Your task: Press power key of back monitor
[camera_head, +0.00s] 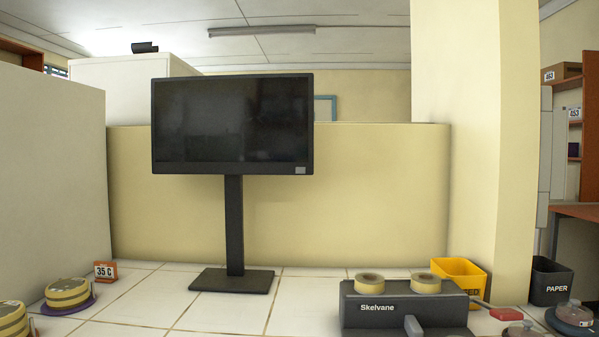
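A monitor (232,122) with a dark, blank screen stands upright on a black stand (235,225) on the white tiled surface, left of the middle of the view. Its flat base (232,280) rests on the tiles in front of a low yellow wall. A small light grey key or label (300,170) sits at the lower right corner of the monitor's frame; I cannot tell which it is. My gripper is not in view.
A dark Skelvane device (385,312) with two round pieces on top stands at the front right. Behind it are a yellow bin (458,270) and a black paper bin (550,282). Tiles between are clear.

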